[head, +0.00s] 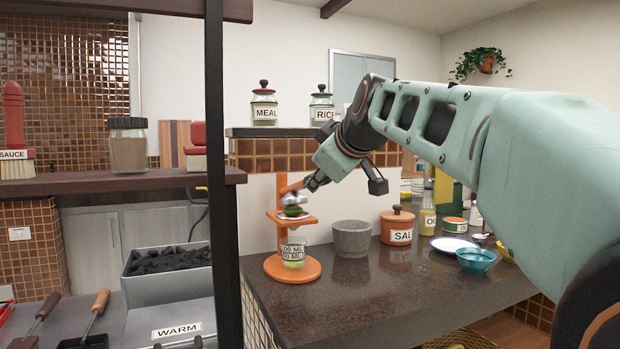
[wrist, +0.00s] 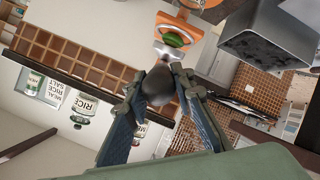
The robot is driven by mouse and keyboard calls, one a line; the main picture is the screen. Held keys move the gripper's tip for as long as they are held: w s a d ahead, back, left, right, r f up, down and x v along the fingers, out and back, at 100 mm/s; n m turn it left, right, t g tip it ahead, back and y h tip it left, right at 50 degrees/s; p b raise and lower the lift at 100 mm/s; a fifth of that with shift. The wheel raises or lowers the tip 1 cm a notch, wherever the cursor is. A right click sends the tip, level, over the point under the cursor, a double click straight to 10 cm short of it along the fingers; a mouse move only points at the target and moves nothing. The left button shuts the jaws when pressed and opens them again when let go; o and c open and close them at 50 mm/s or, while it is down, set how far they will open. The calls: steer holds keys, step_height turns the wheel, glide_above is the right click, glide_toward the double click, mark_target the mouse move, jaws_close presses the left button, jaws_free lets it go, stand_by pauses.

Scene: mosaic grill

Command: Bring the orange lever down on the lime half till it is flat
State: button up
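The orange press (head: 292,268) stands on the dark counter. The green lime half (head: 292,211) sits in its holder, and it also shows in the wrist view (wrist: 174,40). A silver presser head (head: 293,198) is just above the lime. The orange lever (head: 291,187) slopes up toward my gripper (head: 316,183). In the wrist view, my gripper's fingers (wrist: 164,82) lie on both sides of a dark rounded knob (wrist: 158,90), seemingly the lever's end, and appear closed on it. A labelled measuring glass (head: 292,251) stands under the holder.
A grey stone bowl (head: 351,240) and an orange salt pot (head: 397,225) stand right of the press. A dark post (head: 222,180) rises to its left. A grey charcoal box (head: 168,290) is at lower left. The counter's front is clear.

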steer(key=o, duration=0.5)
steer(key=shift+a+f, duration=0.1)
steer(key=shift+f, duration=0.05)
steer(key=shift+r, duration=0.2)
steer(key=shift+r, duration=4.85)
